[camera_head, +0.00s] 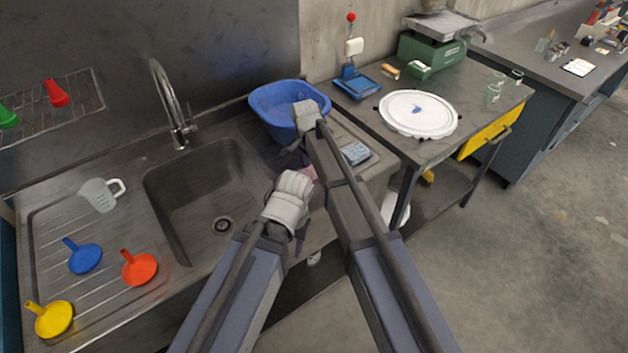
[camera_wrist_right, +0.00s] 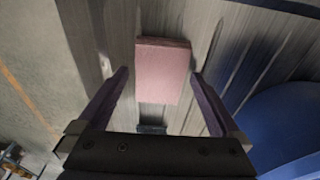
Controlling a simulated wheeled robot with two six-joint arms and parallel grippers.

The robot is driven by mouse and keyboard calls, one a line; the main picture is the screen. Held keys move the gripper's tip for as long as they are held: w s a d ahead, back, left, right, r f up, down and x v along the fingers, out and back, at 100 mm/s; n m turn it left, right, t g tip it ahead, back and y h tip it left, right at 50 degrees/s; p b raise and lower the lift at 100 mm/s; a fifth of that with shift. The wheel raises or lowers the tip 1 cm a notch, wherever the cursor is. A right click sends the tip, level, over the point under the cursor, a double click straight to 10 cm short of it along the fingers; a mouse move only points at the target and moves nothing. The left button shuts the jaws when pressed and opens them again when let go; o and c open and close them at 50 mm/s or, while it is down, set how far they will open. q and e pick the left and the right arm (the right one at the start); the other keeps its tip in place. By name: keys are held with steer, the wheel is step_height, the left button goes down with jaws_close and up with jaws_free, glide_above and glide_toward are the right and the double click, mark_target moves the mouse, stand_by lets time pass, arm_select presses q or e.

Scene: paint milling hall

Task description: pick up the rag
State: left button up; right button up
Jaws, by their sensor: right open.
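The rag (camera_wrist_right: 163,68) looks like a flat pink folded pad on the ribbed metal drainer in the right wrist view. In the head view only a small pink patch of it (camera_head: 309,173) shows, mostly hidden by my arms. My right gripper (camera_wrist_right: 160,73) is open, with one purple finger on each side of the rag and a gap to both. In the head view my right gripper (camera_head: 302,158) hangs beside the blue basin, partly hidden by its own arm. My left arm's wrist shows nearer; its gripper (camera_head: 301,236) is mostly hidden.
The blue basin (camera_head: 276,101) stands beside the rag. A blue-grey folded item (camera_head: 355,153) lies to its right. The sink (camera_head: 200,200) has a tap (camera_head: 172,105) behind it. Funnels and a measuring jug (camera_head: 100,195) occupy the left drainer. A side table (camera_head: 455,135) stands right.

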mark_target(313, 172)
steer(key=c, duration=1.2)
steer(key=shift+r, duration=0.2)
step_height(313, 172, up, 10)
steer(key=p, duration=1)
steer(key=shift+f, duration=0.15)
steer(key=o, duration=0.7)
steer(key=c, duration=0.6)
